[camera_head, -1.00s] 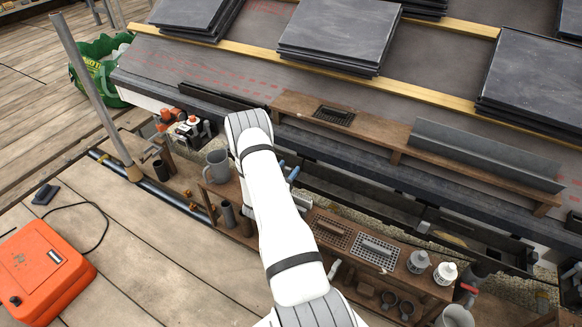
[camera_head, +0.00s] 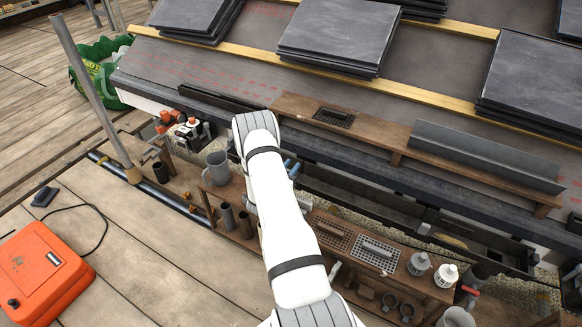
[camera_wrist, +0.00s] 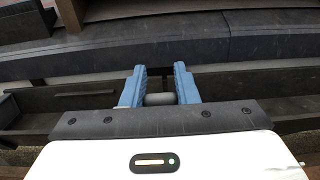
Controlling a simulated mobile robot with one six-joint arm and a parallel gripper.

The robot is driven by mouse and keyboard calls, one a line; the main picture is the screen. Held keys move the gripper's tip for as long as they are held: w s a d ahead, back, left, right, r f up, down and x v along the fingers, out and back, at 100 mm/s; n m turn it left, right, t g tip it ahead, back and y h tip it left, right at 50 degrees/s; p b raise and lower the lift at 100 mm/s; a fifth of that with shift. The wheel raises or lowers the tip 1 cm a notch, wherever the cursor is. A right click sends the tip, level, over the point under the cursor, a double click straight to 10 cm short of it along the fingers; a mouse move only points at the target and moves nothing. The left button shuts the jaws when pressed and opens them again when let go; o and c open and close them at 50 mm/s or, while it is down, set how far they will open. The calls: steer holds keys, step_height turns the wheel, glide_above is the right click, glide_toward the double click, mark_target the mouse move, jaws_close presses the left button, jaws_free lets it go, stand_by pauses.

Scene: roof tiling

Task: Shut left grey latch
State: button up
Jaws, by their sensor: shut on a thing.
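My gripper (camera_wrist: 160,82) shows two blue fingers in the wrist view, with a dark gap between their tips. A short grey rounded piece (camera_wrist: 160,99) lies crosswise between the fingers and appears to be the grey latch's handle. The fingers are shut on it. The rest of the latch is hidden by the fingers and the gripper body. In the head view, my white arm hides most of the gripper; only a bit of blue (camera_head: 291,168) shows beside the arm, near the dark gutter (camera_head: 345,185).
A brown wooden shelf (camera_head: 385,135) with a dark grate (camera_head: 334,117) and a long grey angle piece (camera_head: 485,158) runs above the gutter. A grey jug (camera_head: 217,168) stands left of my arm.

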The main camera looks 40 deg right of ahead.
steer(key=shift+c, duration=0.8)
steer(key=shift+o, duration=0.2)
steer(key=shift+w+y, duration=0.1)
steer(key=shift+y, duration=0.2)
steer(key=shift+w+d+g+y+p, duration=0.15)
steer(key=shift+d+g+y+p, duration=0.2)
steer(key=shift+y+p, duration=0.35)
steer(key=y, duration=0.1)
steer(key=d+f+g+y+p, duration=0.1)
steer(key=y, duration=0.1)
steer(key=g+y+p, duration=0.1)
steer(key=y, duration=0.1)
steer(key=shift+w+d+f, duration=0.35)
steer(key=shift+w+d, duration=0.05)
steer(key=shift+c, duration=0.2)
steer(key=y+p, duration=0.1)
steer(key=g+y+p, duration=0.1)
steer(key=shift+w+d+f+p, duration=0.1)
steer(key=shift+d+f+p, duration=0.05)
steer(key=shift+f+p, duration=0.25)
steer(key=f+y+p, duration=0.1)
steer(key=p, duration=0.3)
steer(key=shift+w+d+g+y+p, duration=0.1)
steer(key=shift+d+g+y+p, duration=0.05)
steer(key=shift+g+y+p, duration=0.25)
steer(key=shift+f, duration=0.15)
